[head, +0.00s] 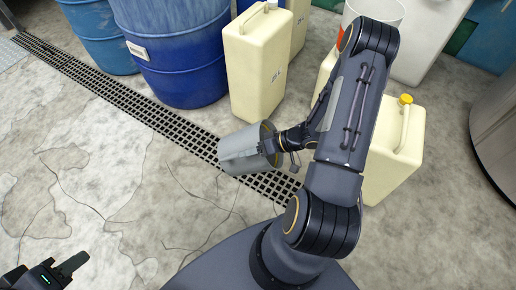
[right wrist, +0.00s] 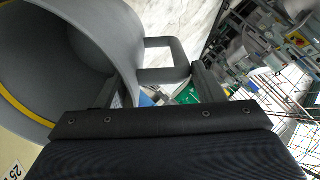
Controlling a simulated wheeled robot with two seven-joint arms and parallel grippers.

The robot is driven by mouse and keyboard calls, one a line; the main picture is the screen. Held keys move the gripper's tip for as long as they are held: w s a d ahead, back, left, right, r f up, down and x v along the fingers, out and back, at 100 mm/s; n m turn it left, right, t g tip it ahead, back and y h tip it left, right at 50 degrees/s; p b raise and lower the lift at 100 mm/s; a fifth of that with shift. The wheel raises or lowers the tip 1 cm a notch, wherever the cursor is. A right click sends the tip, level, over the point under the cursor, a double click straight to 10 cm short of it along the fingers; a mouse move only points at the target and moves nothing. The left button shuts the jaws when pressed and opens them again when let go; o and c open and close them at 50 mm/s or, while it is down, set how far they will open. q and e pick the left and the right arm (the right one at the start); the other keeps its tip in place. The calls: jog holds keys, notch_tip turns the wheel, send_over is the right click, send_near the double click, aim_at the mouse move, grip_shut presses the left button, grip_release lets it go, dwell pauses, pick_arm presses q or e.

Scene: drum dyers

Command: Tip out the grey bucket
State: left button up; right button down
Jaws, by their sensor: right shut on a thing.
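The grey bucket (head: 238,152) is tilted onto its side above the drain grate in the head view. Its mouth faces right, and a yellow line shows near the rim. The right wrist view shows the bucket (right wrist: 105,35) at the left, with part of its inside visible and no liquid seen there. My right gripper (head: 277,147) is shut on the bucket's handle (right wrist: 165,45), at the bucket's right side. My left gripper (head: 45,272) is at the bottom left corner, partly cut off, with its fingers apart and empty, far from the bucket.
A long drain grate (head: 120,96) runs diagonally across the cracked floor. Blue drums (head: 180,60) stand behind it. A cream canister (head: 255,75) stands just behind the bucket, and another with a yellow cap (head: 400,155) stands right of my arm. The floor at left is clear.

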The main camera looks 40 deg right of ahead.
aim_at(234, 164)
jog(key=w+a+f+h+b, duration=0.1)
jog(key=w+a+f+g+h+b, duration=0.1)
jog(key=f, duration=0.1)
jog(key=shift+a+g+b, duration=0.3)
jog(key=shift+a+b, duration=0.05)
jog(key=shift+b, duration=0.05)
jog(key=shift+w+a+f, duration=0.15)
jog(key=shift+a, duration=0.05)
jog(key=shift+w+a+f+g+h+b, duration=0.4)
jog(key=shift+f+g+h, duration=0.35)
jog(key=shift+f, duration=0.65)
jog(key=shift+w+a+f+g+h+b, duration=0.3)
jog(key=shift+a+f+g+h+b, duration=0.25)
jog(key=shift+f+h, duration=0.6)
jog(key=shift+w+a+f+g+h+b, duration=0.35)
jog(key=shift+f+g+h, duration=0.3)
jog(key=shift+f, duration=1)
jog(key=shift+w+r, duration=0.1)
